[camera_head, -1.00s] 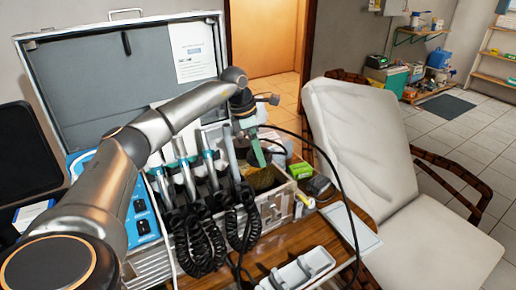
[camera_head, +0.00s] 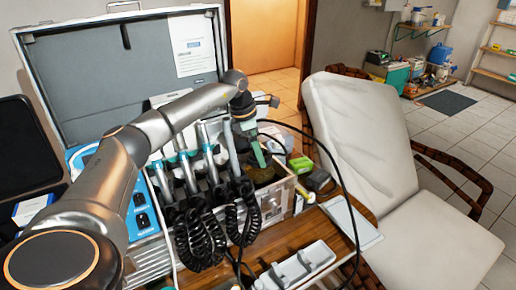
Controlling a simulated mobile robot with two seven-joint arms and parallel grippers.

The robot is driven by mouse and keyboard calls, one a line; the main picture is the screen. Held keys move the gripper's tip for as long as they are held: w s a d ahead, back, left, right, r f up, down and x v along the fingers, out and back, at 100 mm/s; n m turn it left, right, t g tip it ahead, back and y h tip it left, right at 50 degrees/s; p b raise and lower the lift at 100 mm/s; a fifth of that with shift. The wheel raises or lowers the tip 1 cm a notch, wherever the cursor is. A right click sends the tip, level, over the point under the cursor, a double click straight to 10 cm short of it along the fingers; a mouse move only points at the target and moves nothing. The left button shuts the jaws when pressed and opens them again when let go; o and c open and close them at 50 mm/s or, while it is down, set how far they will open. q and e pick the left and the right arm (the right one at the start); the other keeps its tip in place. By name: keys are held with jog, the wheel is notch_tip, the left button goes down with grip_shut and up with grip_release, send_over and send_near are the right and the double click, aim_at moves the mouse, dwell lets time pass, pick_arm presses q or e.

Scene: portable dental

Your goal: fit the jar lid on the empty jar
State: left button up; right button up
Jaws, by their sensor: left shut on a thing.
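My left arm reaches in from the left over the open dental case. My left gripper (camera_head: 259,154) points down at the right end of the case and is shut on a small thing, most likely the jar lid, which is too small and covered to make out. Just below the fingertips is an olive-brown, glassy shape (camera_head: 263,174), probably the empty jar, standing in the case's right part. Whether the held thing touches it cannot be told. My right gripper is not in view.
Dental handpieces (camera_head: 207,158) with black coiled cords stand just left of the gripper. A black hose arcs on its right. A green box (camera_head: 301,164) lies close by. A white tray (camera_head: 297,266) lies on the wooden table (camera_head: 285,232). The pale chair (camera_head: 365,140) stands right.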

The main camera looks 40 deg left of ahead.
pick_arm(q)
jog(key=shift+f, duration=0.15)
dwell(0.5)
jog(key=o, duration=1.1)
jog(key=shift+o, duration=0.2)
notch_tip(320, 180, up, 3)
jog(key=shift+w+f, duration=0.1)
jog(key=s+d+r+b, duration=0.1)
jog(key=s+d+r, duration=0.8)
jog(key=s+r, duration=0.1)
jog(key=shift+s, duration=0.45)
jog(key=shift+r, duration=0.1)
